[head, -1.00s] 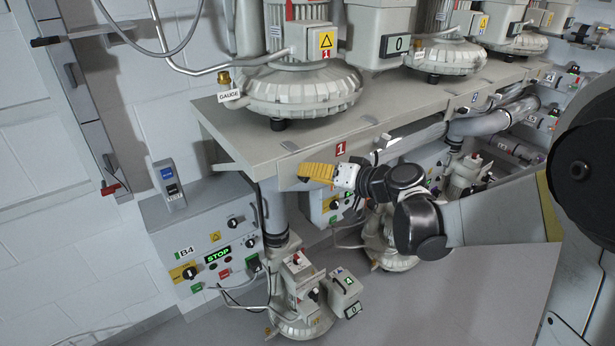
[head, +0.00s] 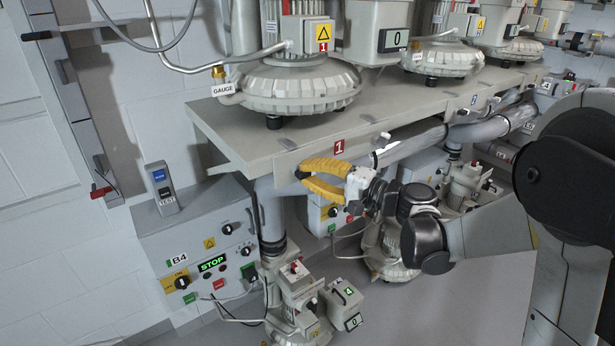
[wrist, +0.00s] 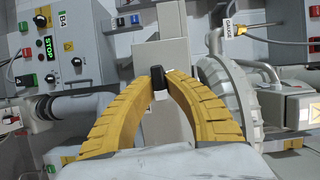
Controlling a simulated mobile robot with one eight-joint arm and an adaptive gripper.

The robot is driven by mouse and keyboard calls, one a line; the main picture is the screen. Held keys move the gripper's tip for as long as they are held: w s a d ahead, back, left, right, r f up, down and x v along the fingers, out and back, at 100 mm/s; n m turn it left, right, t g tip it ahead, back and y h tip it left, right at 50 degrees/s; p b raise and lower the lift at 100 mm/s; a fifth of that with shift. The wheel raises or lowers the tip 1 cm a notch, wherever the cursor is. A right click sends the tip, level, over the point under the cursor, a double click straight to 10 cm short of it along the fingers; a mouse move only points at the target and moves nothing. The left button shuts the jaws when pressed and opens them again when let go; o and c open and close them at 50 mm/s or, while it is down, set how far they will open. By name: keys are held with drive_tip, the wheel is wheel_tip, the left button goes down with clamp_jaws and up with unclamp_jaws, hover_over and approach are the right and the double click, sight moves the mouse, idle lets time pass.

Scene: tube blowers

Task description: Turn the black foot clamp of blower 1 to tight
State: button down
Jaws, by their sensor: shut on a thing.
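Blower 1 (head: 290,85), a grey ribbed housing with a red 1 label, stands on the grey bench (head: 240,140). My gripper (head: 302,173) has two curved yellow fingers and is at the bench's front edge, left of the red 1 plate. In the wrist view, my gripper (wrist: 162,77) has its fingertips shut on the black foot clamp (wrist: 157,79), a small dark upright piece. Its sides are touched by both tips. In the head view the clamp is mostly hidden by the fingers. I cannot read its setting.
A control box (head: 200,240) marked B4 with a green STOP display stands below left. A smaller pump (head: 300,295) sits under the bench. A pale pipe (head: 410,145) runs along the bench front, right of my gripper. The floor at front right is clear.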

drive_tip(key=shift+m, duration=0.4)
drive_tip(key=c, duration=1.4)
unclamp_jaws()
drive_tip(key=shift+a, duration=0.1)
drive_tip(key=v, duration=1.2)
drive_tip(key=shift+f, duration=0.15)
